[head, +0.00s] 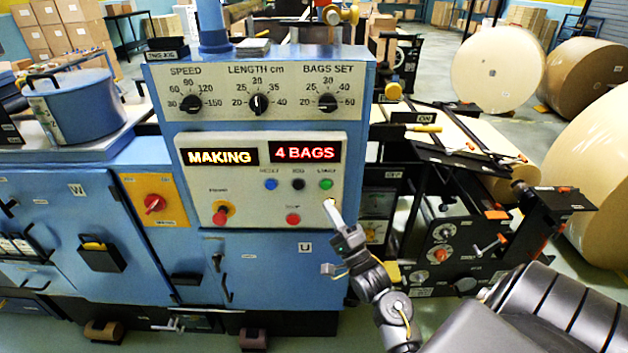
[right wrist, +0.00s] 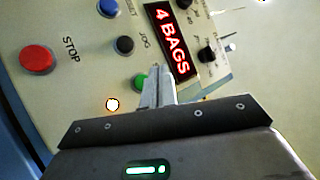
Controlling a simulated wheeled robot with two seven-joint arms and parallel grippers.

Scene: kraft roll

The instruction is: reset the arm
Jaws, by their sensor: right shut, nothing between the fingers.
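My right gripper (head: 330,208) is in front of the lower right part of the machine's control panel (head: 262,200). It is shut and empty, with its fingertips just below the green START button (head: 326,184). In the right wrist view the shut fingers (right wrist: 155,75) overlap the edge of the green button (right wrist: 140,83); I cannot tell whether they touch it. The displays read MAKING (head: 221,157) and 4 BAGS (head: 305,152). My left gripper is not in view.
A red STOP button (head: 293,219), a blue button (head: 270,184) and a red switch (head: 222,215) are on the panel. Knobs for speed, length and bags set sit above. A black mechanism (head: 450,240) stands close to the right of my arm. Large paper rolls (head: 500,70) stand behind.

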